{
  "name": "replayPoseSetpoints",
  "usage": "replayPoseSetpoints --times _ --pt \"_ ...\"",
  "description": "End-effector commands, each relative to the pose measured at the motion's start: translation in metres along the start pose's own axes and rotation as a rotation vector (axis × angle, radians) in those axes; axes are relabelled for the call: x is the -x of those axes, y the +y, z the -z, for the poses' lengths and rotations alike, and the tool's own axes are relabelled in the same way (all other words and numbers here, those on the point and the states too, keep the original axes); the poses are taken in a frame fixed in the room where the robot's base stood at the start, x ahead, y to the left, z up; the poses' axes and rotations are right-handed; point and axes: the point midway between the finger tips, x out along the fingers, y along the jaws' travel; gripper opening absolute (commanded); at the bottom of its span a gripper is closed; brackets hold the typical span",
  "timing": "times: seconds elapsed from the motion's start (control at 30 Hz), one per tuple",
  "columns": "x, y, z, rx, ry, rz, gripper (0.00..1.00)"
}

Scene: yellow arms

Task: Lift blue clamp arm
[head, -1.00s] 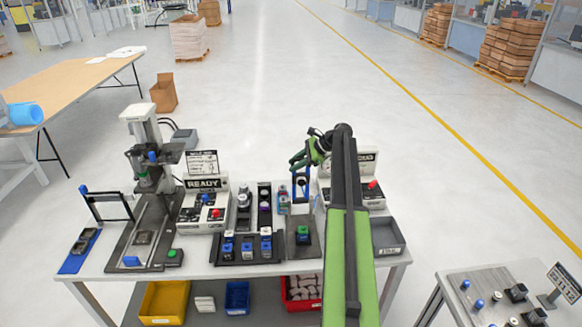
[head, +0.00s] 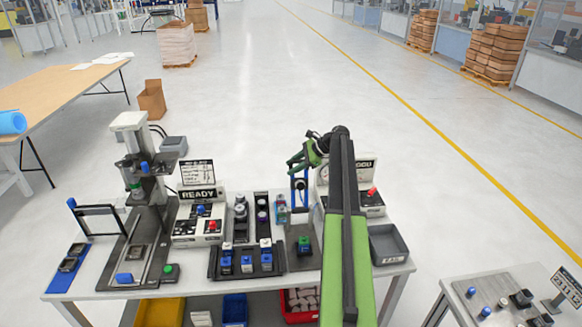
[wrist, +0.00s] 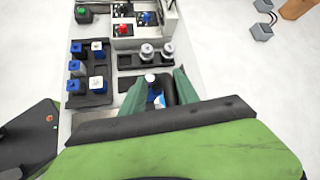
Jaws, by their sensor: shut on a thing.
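The blue clamp arm (head: 299,194) stands upright as a narrow blue frame behind a dark base plate, right of the middle of the workbench in the head view. My gripper (head: 295,169) is at its top end, with green fingers shut on it. In the wrist view, my gripper (wrist: 160,96) shows two green fingers on either side of a small blue and white part (wrist: 154,94). The exact grip is partly hidden by my gripper body.
A dark tray (head: 245,262) of blue and white parts sits at the front. A READY panel (head: 199,193) and a press (head: 140,180) stand to the left. A grey bin (head: 388,245) is at the right. Open floor lies behind the bench.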

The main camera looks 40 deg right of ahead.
Motion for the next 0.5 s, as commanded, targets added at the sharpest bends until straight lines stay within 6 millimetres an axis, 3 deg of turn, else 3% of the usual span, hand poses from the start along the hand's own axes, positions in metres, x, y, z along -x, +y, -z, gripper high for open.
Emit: replayPoseSetpoints --times 0.03,0.07,0.5 --pt "0.004 -0.001 0.010 0.001 0.022 0.009 0.00" --pt "0.003 -0.001 0.009 0.002 0.022 0.009 0.37" --pt "-0.004 0.000 0.000 0.007 0.013 -0.003 0.37"
